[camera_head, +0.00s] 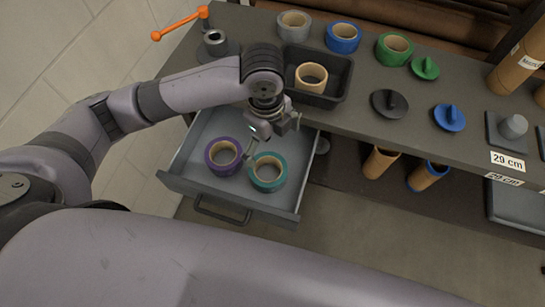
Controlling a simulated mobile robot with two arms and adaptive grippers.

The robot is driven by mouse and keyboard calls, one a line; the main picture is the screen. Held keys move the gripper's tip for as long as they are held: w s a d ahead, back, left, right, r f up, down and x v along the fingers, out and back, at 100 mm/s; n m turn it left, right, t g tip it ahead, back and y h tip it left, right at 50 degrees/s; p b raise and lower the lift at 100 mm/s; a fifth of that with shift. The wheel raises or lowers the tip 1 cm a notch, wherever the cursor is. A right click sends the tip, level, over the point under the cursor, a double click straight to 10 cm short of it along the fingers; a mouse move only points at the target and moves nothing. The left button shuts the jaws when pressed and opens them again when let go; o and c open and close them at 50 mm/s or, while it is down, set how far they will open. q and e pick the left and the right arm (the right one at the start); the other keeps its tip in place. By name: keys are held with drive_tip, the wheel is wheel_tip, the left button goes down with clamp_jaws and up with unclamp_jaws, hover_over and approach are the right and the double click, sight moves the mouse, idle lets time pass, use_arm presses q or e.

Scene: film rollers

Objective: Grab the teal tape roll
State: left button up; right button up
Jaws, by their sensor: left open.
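The teal tape roll (281,180) lies flat in the open drawer (175,182), at the right of the purple tape roll (210,158). The two rolls are close together; I cannot tell if they touch. My left gripper (252,152) reaches down from above into the drawer. Its fingers are open, near the far edge of the teal roll and between the two rolls. It holds nothing that I can see. My right gripper does not show.
The dark bench top above the drawer carries a black tray (338,87) with a tan roll (311,77). Grey (294,24), blue (343,37) and green (394,48) tape rolls stand behind. An orange-handled crank (180,24) is at the back left.

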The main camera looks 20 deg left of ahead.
use_arm(q)
drive_tip(key=shift+m+y, duration=0.3)
drive_tip(key=f, duration=0.3)
drive_tip(key=a+f, duration=0.1)
drive_tip(key=f, duration=0.3)
drive_tip(key=w+f, duration=0.1)
drive_tip(key=f, duration=0.3)
drive_tip(key=shift+a+f, duration=0.2)
drive_tip(key=f, duration=0.5)
drive_tip(key=shift+s+d+f, duration=0.1)
drive_tip(key=shift+s, duration=0.1)
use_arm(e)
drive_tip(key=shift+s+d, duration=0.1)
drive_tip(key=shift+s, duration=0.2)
use_arm(q)
drive_tip(key=c, duration=1.2)
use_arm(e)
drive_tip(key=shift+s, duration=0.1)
